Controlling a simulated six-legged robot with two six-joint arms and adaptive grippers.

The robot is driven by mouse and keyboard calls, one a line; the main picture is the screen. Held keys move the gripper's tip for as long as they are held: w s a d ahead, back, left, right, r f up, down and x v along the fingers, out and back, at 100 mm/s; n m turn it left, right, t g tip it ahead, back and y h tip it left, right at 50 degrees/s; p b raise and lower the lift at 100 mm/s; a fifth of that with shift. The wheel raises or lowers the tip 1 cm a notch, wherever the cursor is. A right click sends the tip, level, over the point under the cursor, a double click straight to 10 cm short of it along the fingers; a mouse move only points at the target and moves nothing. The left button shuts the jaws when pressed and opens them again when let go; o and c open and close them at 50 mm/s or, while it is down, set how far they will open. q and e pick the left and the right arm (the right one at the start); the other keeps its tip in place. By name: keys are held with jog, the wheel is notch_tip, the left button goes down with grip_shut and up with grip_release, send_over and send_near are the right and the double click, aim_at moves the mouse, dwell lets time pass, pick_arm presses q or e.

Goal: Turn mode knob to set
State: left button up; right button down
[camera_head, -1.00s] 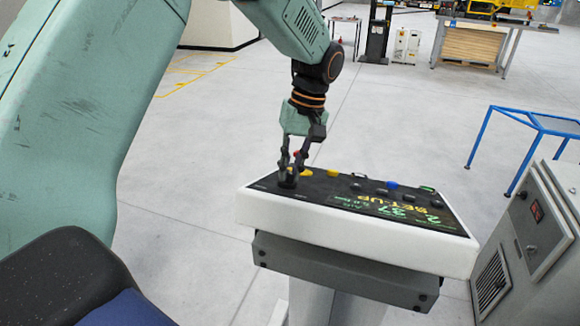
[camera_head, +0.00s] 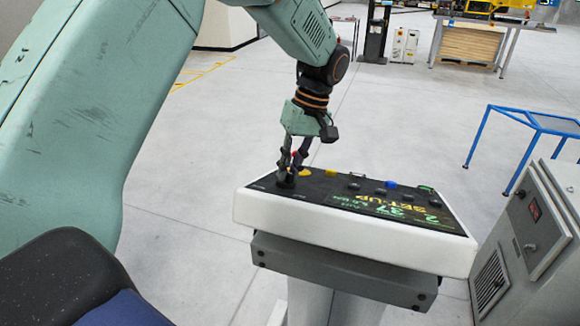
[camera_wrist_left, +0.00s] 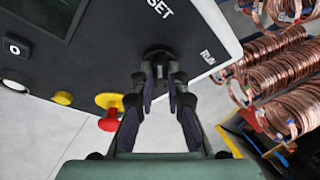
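The control panel (camera_head: 350,222) is a black slanted face in a white frame on a grey stand. The dark mode knob (camera_wrist_left: 158,51) sits near its left end in the head view. The wrist view shows a white SET label (camera_wrist_left: 160,8) above the knob and a RUN label (camera_wrist_left: 207,57) to its right. My left gripper (camera_head: 287,174) points down at the knob; its two black fingertips (camera_wrist_left: 160,74) straddle the knob with a narrow gap, and they hide part of it. The knob's pointer direction is hidden. The panel display (camera_head: 395,209) reads SET-UP. My right gripper is out of view.
A red button (camera_wrist_left: 109,121) on a yellow base and a yellow button (camera_wrist_left: 62,98) are near the gripper. A grey cabinet (camera_head: 530,235) stands right of the panel, with a blue frame (camera_head: 530,120) behind. Copper coils (camera_wrist_left: 275,80) show in the wrist view.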

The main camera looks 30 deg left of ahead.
pick_arm(q)
jog(key=o, duration=0.4)
jog(key=shift+a, duration=0.1)
jog(key=shift+o, duration=0.2)
jog(key=v, duration=1.2)
jog(key=shift+s+f, duration=0.1)
